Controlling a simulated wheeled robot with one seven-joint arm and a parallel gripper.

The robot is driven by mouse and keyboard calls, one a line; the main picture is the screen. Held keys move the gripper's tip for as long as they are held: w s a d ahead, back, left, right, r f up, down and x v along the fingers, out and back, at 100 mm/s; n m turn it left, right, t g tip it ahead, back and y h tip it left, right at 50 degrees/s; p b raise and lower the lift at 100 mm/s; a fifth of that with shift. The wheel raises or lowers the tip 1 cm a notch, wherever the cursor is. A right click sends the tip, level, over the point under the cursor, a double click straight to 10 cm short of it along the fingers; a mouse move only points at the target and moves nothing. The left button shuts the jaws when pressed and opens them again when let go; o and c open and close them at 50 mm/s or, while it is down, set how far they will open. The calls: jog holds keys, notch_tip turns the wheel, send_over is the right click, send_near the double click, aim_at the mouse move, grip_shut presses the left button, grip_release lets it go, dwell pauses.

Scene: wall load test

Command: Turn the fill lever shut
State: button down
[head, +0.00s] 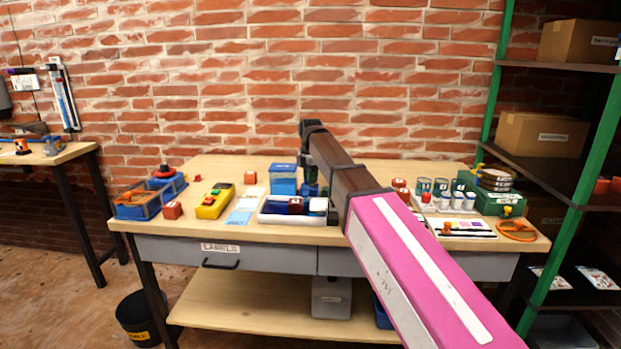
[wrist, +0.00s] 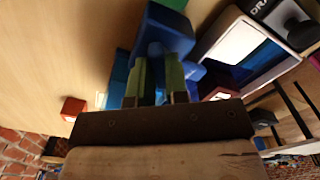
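My gripper (wrist: 158,65) shows in the wrist view as two green fingers, a little apart. A blue block-shaped part (wrist: 166,32) lies just beyond the fingertips, and its narrower blue portion reaches down between them. I cannot tell whether the fingers press on it, or whether it is the fill lever; no fill label is readable. In the head view, my arm hides the gripper's fingers. A blue fitting (head: 310,189) shows partly beside the arm, right of a blue-lidded container (head: 283,180).
Cups (head: 457,200) and a green case (head: 497,203) are right. The workbench's back strip (head: 225,165) is mostly clear.

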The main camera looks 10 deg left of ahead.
jog(key=shift+m, duration=3.4)
jog(key=c, duration=1.1)
grip_release()
jog(key=shift+r, duration=0.1)
notch_tip(320, 180, up, 11)
jog(key=shift+f, duration=0.15)
